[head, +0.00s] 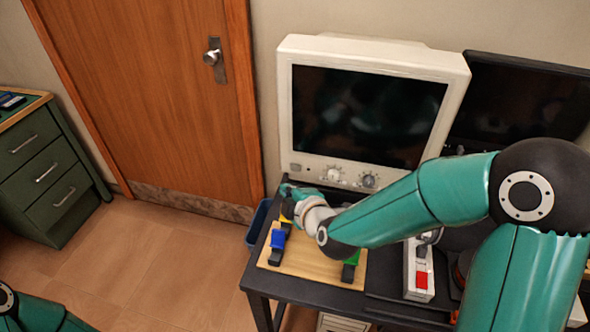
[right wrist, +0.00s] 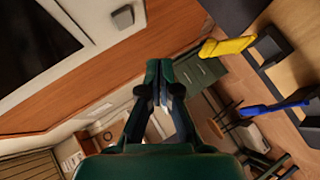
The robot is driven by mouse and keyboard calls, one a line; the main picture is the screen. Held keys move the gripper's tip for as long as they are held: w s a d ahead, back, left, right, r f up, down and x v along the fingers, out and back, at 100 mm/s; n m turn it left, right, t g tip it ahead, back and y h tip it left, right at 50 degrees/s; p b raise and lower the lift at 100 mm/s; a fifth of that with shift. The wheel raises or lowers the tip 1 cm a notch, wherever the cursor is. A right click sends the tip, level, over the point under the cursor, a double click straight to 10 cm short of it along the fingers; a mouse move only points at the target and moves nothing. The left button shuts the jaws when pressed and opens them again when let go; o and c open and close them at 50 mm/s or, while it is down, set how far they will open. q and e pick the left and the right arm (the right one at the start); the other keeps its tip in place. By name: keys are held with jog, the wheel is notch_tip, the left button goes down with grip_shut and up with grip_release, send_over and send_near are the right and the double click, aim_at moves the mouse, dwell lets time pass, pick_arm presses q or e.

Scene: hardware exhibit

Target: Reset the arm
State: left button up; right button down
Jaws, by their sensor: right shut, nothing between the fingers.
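My right arm reaches in from the right in the head view, across the front of a dark table (head: 262,262). Its gripper (head: 287,190) is at the table's back left corner, below the cream monitor and partly hidden by the wrist. In the right wrist view the gripper (right wrist: 158,68) has its fingers together with nothing between them. Only a bit of my left arm shows in the lower left corner; its gripper is out of view.
A wooden board (head: 300,262) holds a blue-handled piece (head: 278,239), a green one (head: 351,258) and a yellow one (right wrist: 226,47). A cream monitor (head: 375,62) stands behind. A box with a red switch (head: 421,281) is at right. Open floor (head: 150,255) lies left.

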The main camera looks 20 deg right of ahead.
jog(key=shift+s+a, duration=0.45)
jog(key=shift+s, duration=0.25)
